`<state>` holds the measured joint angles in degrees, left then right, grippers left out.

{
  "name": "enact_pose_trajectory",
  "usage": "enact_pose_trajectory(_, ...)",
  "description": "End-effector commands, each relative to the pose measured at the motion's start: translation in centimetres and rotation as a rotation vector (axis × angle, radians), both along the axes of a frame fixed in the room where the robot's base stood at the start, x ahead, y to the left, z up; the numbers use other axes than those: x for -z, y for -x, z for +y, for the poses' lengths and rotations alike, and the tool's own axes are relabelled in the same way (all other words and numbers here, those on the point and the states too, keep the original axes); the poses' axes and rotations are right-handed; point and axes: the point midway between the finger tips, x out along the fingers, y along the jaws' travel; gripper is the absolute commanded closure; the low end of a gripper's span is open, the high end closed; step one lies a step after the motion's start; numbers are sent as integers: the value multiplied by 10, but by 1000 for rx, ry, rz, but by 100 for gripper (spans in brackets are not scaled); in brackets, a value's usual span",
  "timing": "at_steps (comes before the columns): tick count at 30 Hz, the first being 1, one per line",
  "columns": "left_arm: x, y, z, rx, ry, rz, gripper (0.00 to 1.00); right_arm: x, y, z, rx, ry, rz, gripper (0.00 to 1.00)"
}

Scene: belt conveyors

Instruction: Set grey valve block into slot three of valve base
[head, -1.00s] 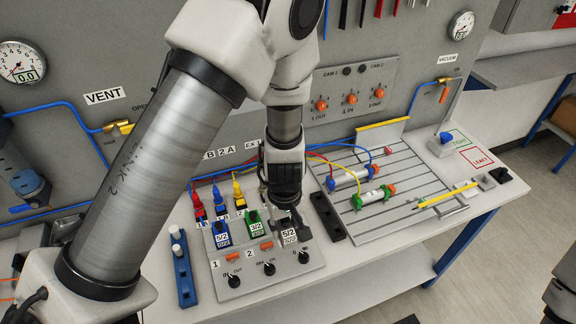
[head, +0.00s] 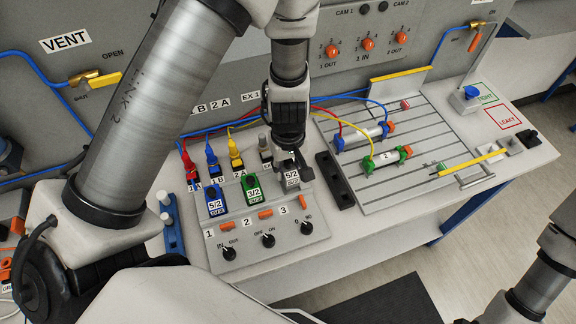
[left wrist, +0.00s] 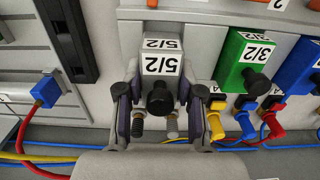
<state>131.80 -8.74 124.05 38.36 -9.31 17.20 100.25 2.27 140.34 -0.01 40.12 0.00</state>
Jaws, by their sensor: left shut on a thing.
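The grey valve block (head: 292,177), labelled 5/2, is in line with the blue and green blocks on the valve base (head: 285,245), at the position marked 3. It also shows in the left wrist view (left wrist: 162,65), upright, with a black knob facing the camera. My left gripper (head: 290,160) comes down from above and is shut on the grey block, one finger on each side in the left wrist view (left wrist: 160,112). Whether the block sits fully down in slot three is hard to tell. My right gripper is out of the frames; only part of its arm shows at lower right.
A green block (head: 252,188) and a blue block (head: 215,202) stand left of the grey one. Coloured hose plugs (head: 212,165) line the back. A black rail (head: 335,180) and a slotted plate with cylinders (head: 420,145) lie to the right. A blue holder (head: 171,225) stands left.

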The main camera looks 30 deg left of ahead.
Motion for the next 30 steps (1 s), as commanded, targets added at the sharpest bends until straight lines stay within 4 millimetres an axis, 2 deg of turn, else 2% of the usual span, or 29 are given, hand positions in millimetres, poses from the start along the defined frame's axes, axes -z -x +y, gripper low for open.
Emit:
enact_pose_trajectory(15, 0, -4, 1, 1, 0, 0, 100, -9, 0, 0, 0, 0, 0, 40)
enact_pose_trajectory(30, 2, -3, 1, 1, 0, 0, 100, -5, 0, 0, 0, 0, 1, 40)
